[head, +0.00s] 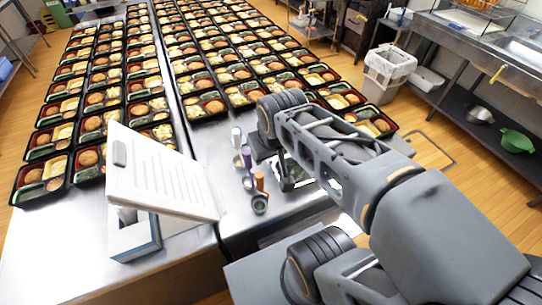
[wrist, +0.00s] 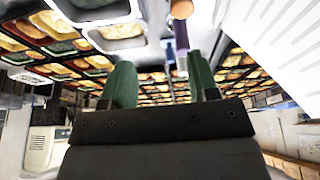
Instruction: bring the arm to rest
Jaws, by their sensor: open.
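My arm reaches over the right part of the steel table in the head view, folded above its near edge. My gripper (wrist: 161,82) shows in the wrist view as two green fingers standing well apart. It is open, and I see nothing held between the fingers. Scoops with coloured handles (head: 247,158) stand on the table just left of my wrist. A purple handle (wrist: 181,36) shows beyond the fingers in the wrist view.
Rows of filled bento trays (head: 203,107) cover the back of the steel table (head: 185,235). A partly hidden tray (head: 283,186) lies beside my arm. A white bin (head: 388,72) stands right.

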